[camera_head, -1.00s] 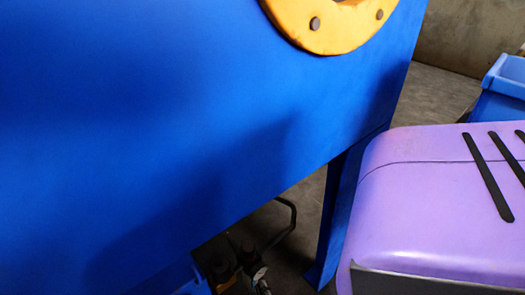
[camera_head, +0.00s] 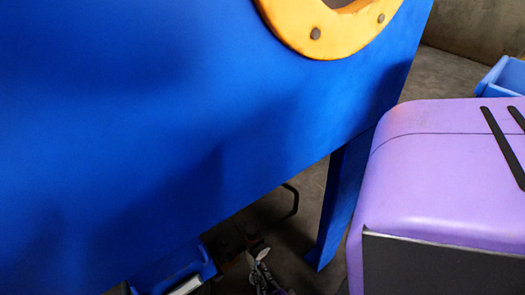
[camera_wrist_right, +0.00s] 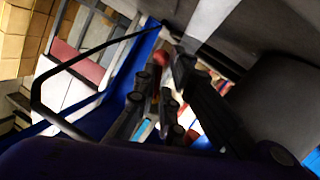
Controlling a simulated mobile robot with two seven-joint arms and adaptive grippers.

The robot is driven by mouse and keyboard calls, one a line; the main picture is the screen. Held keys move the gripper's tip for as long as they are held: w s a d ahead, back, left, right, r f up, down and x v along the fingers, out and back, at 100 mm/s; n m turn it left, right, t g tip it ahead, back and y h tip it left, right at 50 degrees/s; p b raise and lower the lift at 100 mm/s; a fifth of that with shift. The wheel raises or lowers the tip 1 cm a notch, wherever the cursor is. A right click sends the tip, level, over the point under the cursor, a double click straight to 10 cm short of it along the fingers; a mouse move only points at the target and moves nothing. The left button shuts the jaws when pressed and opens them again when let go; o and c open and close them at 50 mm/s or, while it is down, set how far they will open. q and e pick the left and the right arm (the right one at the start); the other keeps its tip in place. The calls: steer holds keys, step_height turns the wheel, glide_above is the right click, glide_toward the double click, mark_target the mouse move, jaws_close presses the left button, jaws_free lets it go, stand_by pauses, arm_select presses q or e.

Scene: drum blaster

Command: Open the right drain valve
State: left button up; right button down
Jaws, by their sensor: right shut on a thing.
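The drain valve unit (camera_head: 254,243) sits low under the blue blaster cabinet (camera_head: 180,120), in shadow, and shows only as a small dark reddish shape. My right gripper (camera_head: 264,268) is at this unit, reaching up from the bottom edge of the head view. In the right wrist view its dark fingers (camera_wrist_right: 165,98) are close together, with a small red-orange part (camera_wrist_right: 188,62) just beyond them. The gripper is shut on a small part of the valve unit; the fingers hide most of that part. I cannot tell how the valve is turned. My left gripper is not in view.
A blue bin (camera_head: 180,262) stands under the cabinet, left of the gripper. A dark bent tube (camera_head: 294,200) and a blue cabinet leg (camera_head: 342,205) are to the right. An orange ring (camera_head: 300,42) is on the cabinet. Another blue bin (camera_head: 503,78) stands at far right.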

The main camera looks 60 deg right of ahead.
steer(key=shift+a+f, duration=0.1)
stand_by(0.3)
steer(key=c, duration=1.9)
jaws_free()
steer(key=shift+o, duration=0.2)
